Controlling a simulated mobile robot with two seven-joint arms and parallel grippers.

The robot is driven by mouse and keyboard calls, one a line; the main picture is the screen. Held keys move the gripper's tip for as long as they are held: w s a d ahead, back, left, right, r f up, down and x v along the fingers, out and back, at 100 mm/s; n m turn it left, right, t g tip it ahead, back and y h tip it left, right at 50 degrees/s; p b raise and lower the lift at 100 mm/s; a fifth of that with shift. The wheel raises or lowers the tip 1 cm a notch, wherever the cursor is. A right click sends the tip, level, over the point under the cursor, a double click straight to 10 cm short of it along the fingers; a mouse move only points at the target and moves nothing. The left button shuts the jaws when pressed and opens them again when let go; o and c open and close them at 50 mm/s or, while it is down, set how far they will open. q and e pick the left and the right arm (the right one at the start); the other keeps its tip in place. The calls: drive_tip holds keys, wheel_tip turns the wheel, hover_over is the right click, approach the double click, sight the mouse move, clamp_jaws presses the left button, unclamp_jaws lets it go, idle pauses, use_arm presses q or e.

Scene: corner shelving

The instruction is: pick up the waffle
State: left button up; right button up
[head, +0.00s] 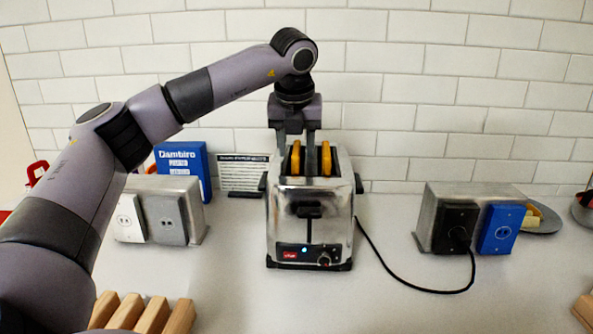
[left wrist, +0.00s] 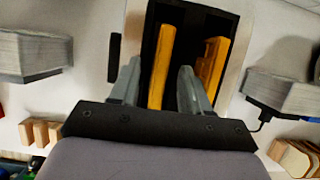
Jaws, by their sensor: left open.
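Two yellow-orange waffles stand upright in the slots of a silver toaster (head: 287,222): the left waffle (head: 296,160) and the right waffle (head: 326,160). My left gripper (head: 296,147) points down over the toaster, open. Its fingers are on either side of the left waffle's top. In the left wrist view, the left waffle (left wrist: 161,62) lies between the two fingers (left wrist: 156,88), with a visible gap toward the right finger. The right waffle (left wrist: 211,64) is outside the fingers, to the right. The lower parts of the waffles are hidden inside the toaster.
Metal outlet boxes stand left (head: 170,190) and right (head: 477,192) of the toaster. A black cord (head: 420,290) runs from the toaster to the right box. A blue Dambiro box (head: 184,160) and a printed card (head: 243,172) stand by the tiled wall. Wooden blocks (head: 150,315) sit at front left.

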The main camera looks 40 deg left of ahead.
use_arm(q)
drive_tip(key=shift+f, duration=0.2)
clamp_jaws()
drive_tip(key=shift+r, duration=0.1)
